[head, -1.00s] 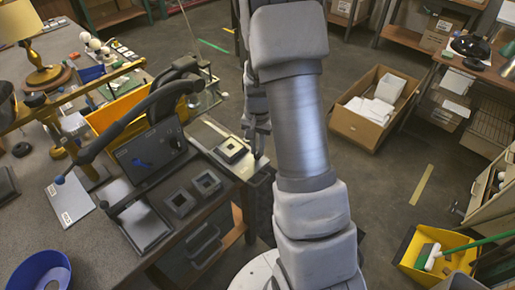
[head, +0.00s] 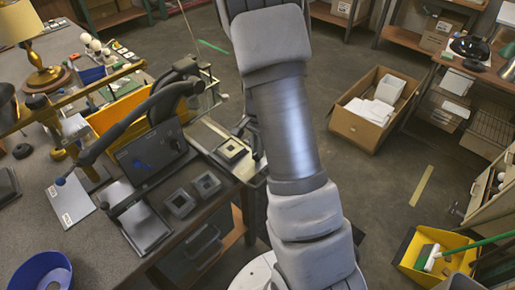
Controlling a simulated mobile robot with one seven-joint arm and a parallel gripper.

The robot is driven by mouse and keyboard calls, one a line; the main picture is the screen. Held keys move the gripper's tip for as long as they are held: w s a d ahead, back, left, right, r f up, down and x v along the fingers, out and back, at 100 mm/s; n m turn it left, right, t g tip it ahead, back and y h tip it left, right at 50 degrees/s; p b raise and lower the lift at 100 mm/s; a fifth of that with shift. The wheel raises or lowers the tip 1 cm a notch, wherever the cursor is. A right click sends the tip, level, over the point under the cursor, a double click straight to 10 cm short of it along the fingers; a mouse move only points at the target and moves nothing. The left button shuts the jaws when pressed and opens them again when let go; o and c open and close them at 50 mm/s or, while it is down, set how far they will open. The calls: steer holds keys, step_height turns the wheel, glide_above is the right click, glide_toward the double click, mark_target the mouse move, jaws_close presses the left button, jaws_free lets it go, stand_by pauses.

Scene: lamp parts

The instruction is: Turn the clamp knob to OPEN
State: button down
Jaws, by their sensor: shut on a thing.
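My gripper (head: 252,140) shows only in part, small and dark, behind my own grey arm at the bench's right edge. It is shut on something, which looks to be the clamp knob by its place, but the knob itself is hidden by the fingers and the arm. No OPEN mark or knob position can be read from here.
Two dark square blocks (head: 180,203) lie on the bench left of the gripper. A tilted dark panel (head: 150,152) and a black curved arm (head: 140,120) stand beyond them, near a yellow bin (head: 108,117). A cardboard box (head: 358,127) stands on the floor at right.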

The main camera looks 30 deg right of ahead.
steer(key=c, duration=0.8)
jaws_free()
steer(key=shift+c, duration=0.2)
steer(key=shift+r, duration=0.15)
step_height(320, 180, up, 17)
steer(key=p, duration=0.1)
steer(key=shift+r, duration=0.1)
